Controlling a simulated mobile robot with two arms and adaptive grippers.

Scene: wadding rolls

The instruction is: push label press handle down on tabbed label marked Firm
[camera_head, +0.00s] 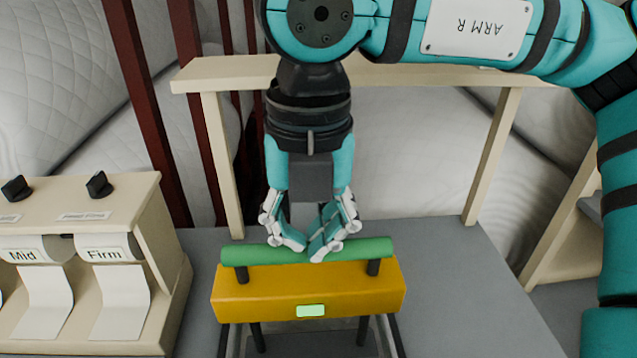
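The label press has a yellow-orange body (250,292) with a small lit green panel on its front. Its green handle bar (372,248) lies across the top on two dark posts. My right gripper (309,250) points down at the middle of the handle. Its fingertips are drawn together and overlap the bar in the picture; they look shut, at or touching its top. A label marked Firm (105,254) is on the cream dispenser at left, with a white strip (121,298) hanging below. Whether a tabbed label lies under the press is hidden. My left gripper is out of view.
The cream dispenser (150,225) also holds a label marked Mid (22,256) and has black knobs on top. A cream wooden frame (488,160) stands behind the press. The grey tabletop (470,300) right of the press is clear.

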